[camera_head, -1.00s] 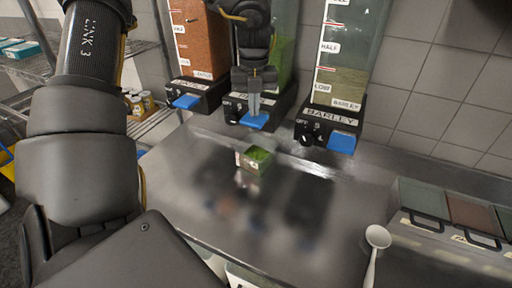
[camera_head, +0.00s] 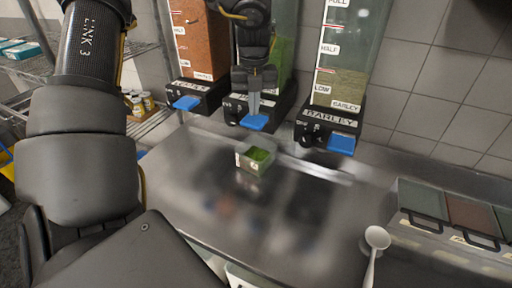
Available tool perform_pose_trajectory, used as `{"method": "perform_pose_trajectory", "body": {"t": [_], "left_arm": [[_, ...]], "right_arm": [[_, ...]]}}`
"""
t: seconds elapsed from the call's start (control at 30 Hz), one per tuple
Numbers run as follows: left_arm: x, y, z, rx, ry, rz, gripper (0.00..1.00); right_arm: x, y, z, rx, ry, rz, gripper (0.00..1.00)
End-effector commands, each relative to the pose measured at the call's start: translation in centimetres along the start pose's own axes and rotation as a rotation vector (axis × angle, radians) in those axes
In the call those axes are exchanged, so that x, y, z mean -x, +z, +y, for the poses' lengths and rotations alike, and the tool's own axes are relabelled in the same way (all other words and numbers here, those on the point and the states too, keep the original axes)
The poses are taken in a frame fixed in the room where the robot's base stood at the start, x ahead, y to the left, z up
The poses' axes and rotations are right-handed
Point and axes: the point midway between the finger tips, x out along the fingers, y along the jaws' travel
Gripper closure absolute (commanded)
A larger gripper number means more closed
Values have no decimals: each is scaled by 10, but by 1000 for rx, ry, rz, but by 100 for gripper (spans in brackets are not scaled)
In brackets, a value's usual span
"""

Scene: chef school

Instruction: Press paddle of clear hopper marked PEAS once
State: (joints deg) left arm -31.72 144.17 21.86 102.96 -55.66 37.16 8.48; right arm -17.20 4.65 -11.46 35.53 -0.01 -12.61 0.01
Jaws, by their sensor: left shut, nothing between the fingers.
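The middle clear hopper (camera_head: 284,52) holds green contents and stands between two others; its label is mostly hidden behind my gripper. Its blue paddle (camera_head: 255,122) sticks out at the front of the black base. My left gripper (camera_head: 254,112) is shut and empty, pointing down with its fingertips at the paddle; I cannot tell whether they touch it. A small green-filled box (camera_head: 255,161) sits on the steel counter below the paddle. My right gripper is not in view.
A hopper with orange-brown contents (camera_head: 201,42) stands to the left, with its own blue paddle (camera_head: 187,103). The BARLEY hopper (camera_head: 342,60) stands to the right with its paddle (camera_head: 341,144). A white ladle (camera_head: 376,240) and lidded bins (camera_head: 424,199) are at the right. The counter's middle is clear.

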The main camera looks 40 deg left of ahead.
Motion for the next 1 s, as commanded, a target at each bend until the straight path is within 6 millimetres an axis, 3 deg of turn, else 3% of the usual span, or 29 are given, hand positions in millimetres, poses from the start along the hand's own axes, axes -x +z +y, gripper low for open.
{"method": "perform_pose_trajectory", "body": {"t": [0.43,0.83,1.0], "left_arm": [[4,0,0,0,0,0,100],[44,0,0,1,0,-1,100],[51,0,0,1,0,-1,100]], "right_arm": [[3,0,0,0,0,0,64],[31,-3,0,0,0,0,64],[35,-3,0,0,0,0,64]]}}
